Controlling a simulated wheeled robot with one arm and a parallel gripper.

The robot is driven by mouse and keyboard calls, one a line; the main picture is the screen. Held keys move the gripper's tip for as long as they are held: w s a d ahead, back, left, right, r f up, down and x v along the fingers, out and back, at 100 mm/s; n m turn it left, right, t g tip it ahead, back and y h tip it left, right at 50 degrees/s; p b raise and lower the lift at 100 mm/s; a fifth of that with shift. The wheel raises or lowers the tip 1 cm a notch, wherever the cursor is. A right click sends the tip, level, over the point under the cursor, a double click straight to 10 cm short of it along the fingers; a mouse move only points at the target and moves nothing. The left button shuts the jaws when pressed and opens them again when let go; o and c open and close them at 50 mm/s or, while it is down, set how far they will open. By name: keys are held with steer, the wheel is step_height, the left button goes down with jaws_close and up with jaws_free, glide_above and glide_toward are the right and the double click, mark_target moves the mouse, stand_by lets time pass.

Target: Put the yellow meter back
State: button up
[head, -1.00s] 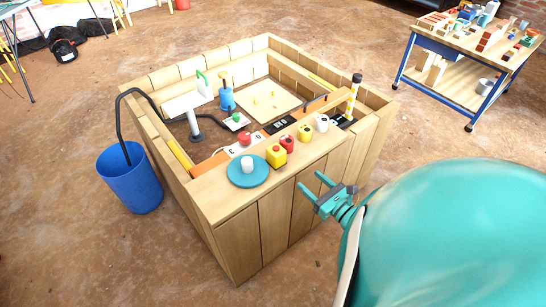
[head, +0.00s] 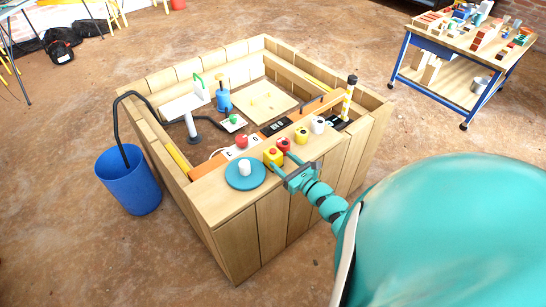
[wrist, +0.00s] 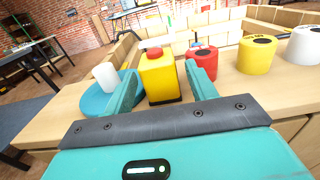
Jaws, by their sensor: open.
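A yellow box with a red top (head: 272,158) stands upright on the wooden ledge of the planked enclosure. It also shows in the wrist view (wrist: 160,80). My gripper (head: 283,162) is open at the ledge. In the wrist view its fingers (wrist: 162,75) point at the box, one on each side, with gaps visible. The right finger partly covers a red cylinder (wrist: 203,58). A yellow cylinder with a dark top (head: 301,136) stands farther right. I cannot tell which yellow thing is the meter.
A teal disc with a white cylinder (head: 245,180) is left of the box. A white cylinder (head: 318,126) ends the row at the right. An orange strip with number plates (head: 238,152) runs behind. A blue bin (head: 130,182) stands outside, left.

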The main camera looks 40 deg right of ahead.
mark_target(275, 154)
steer(key=shift+w+a+r+p, duration=0.15)
steer(key=shift+w+p, duration=0.35)
steer(key=shift+w, duration=0.65)
steer(key=shift+w+a+p, duration=0.2)
steer(key=shift+w+p, duration=0.25)
steer(key=shift+w, duration=0.7)
steer(key=shift+w+a+f, duration=0.1)
steer(key=shift+w+f, duration=0.1)
steer(key=shift+w, duration=0.25)
steer(key=c, duration=1.1)
steer(key=shift+o, duration=0.2)
steer(key=shift+r, duration=0.15)
steer(key=shift+r, duration=0.55)
steer(key=s+a+r, duration=0.2)
steer(key=s+r, duration=0.9)
steer(key=s, duration=0.2)
steer(key=shift+s+a+r, duration=0.25)
steer(key=shift+s+r, duration=0.1)
steer(key=shift+s, duration=0.05)
